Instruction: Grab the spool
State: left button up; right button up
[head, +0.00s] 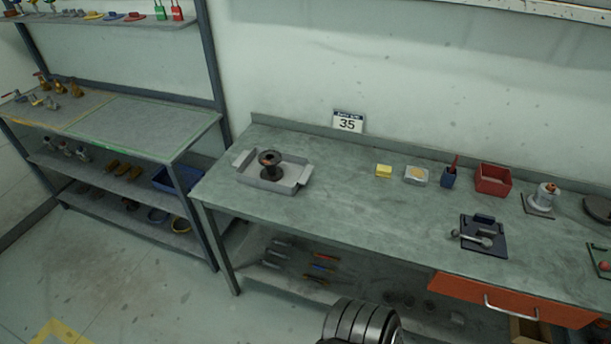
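A dark brown spool-shaped part (269,164) stands upright in a shallow grey tray (292,190) at the left end of the workbench. I take it to be the spool. Neither of my grippers can be made out in the head view. A dark ribbed cylindrical part of mine (362,322) shows at the bottom edge, in front of the bench and well apart from the spool.
The workbench (340,205) is bare between the tray and a yellow block (384,171). An orange drawer (510,300) is below. A shelf rack (140,125) stands left.

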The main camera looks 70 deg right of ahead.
aim_at(269, 158)
jog(key=k, duration=0.25)
jog(key=z, duration=0.85)
